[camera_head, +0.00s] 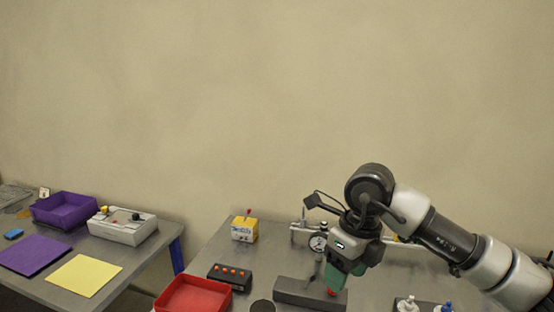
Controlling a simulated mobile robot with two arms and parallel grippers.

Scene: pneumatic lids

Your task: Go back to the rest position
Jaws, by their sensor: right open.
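My right arm comes in from the right edge of the head view. Its gripper (335,278) points down over the right table, with green fingers close above a dark grey block fixture (300,292). A small red piece shows at the fingertips; I cannot tell whether they touch it. The jaws are open, though the gap between the fingers is hard to see from this angle. My left gripper is not in view.
The right table holds a red tray (172,305), a dark button box (233,272), a yellow box (244,234) and a gauge (317,243). The left table has a purple bin (45,214), a grey device (122,233) and purple and yellow mats (84,276). The wall above is clear.

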